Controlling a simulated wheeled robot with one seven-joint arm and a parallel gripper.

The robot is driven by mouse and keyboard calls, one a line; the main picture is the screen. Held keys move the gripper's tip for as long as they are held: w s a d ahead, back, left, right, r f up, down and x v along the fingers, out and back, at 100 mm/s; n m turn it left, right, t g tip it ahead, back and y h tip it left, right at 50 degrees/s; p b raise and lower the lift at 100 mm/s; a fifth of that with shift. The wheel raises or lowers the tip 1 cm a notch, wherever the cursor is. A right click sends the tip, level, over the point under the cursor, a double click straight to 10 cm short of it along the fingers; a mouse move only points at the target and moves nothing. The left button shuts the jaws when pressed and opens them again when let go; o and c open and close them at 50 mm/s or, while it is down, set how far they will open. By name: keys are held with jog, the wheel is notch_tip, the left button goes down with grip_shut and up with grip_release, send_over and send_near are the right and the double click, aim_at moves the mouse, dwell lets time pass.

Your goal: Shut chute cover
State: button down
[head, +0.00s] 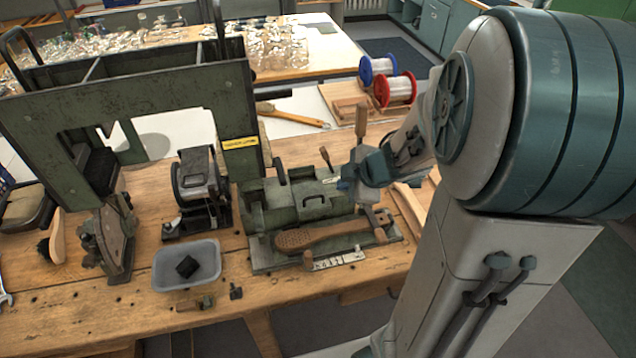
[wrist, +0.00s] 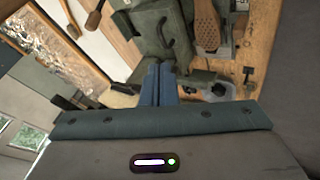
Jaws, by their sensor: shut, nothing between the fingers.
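The green machine (head: 290,212) stands on the workbench with dark handles on its top. A green panel with a curved handle (head: 314,202), which looks like the chute cover, is on its upper face; I cannot tell whether it is fully shut. The panel also shows in the wrist view (wrist: 150,35), just beyond my fingers. My gripper (head: 345,187) is at the machine's right end, its blue fingers together and empty. In the wrist view the fingertips (wrist: 159,66) lie close to the panel's edge; contact is unclear.
A wooden brush body (head: 322,235) lies across the machine's front. A grey tray (head: 187,268) with a dark block sits at left, below a tall green press frame (head: 235,125). Bare bench shows at front left.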

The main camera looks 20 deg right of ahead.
jog(key=w+a+f+n+g+y+b, duration=0.1)
jog(key=w+a+f+b, duration=0.3)
jog(key=f, duration=0.5)
jog(key=shift+w+a+f+g, duration=0.2)
jog(key=shift+w+f+g, duration=0.2)
jog(key=shift+w, duration=0.45)
